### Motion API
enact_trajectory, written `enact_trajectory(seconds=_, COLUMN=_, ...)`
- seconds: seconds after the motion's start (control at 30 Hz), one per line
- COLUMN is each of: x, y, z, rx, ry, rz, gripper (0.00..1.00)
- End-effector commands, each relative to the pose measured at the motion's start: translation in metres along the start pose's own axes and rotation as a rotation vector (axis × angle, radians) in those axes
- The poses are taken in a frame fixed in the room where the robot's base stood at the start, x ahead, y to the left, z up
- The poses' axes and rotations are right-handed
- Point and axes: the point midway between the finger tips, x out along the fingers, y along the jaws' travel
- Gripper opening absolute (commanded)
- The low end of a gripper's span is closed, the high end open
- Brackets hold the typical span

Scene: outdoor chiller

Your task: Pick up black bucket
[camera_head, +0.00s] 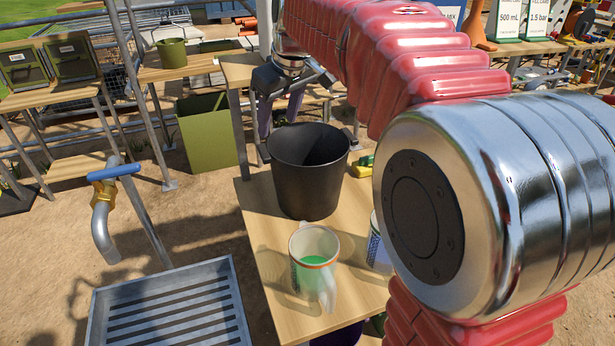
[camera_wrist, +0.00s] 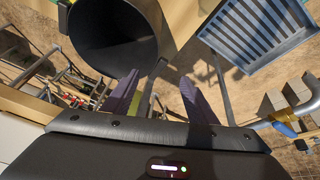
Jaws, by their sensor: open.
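The black bucket (camera_head: 307,180) stands upright on a wooden table, its open top facing up. In the wrist view the bucket (camera_wrist: 112,32) fills the upper left, seen into its dark inside. My gripper (camera_head: 293,100) is behind the bucket in the head view, above and beyond its far rim. In the wrist view my gripper (camera_wrist: 160,98) shows two purple fingers spread apart with nothing between them. The bucket's wall lies beyond the fingertips. Whether the left finger touches the bucket I cannot tell.
A mug with green contents (camera_head: 313,262) stands in front of the bucket, with another cup (camera_head: 378,250) to its right. A yellow-green item (camera_head: 362,167) lies right of the bucket. A blue-handled tap (camera_head: 105,200) and slatted metal sink (camera_head: 165,310) are at left.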

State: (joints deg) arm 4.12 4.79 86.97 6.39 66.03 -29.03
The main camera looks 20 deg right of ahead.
Motion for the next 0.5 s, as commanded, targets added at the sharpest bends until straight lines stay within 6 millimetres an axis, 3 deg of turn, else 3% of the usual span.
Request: enact_trajectory(seconds=0.5, x=0.074, y=-0.001, z=0.001, rx=0.0, ry=-0.003, rz=-0.002, gripper=0.52)
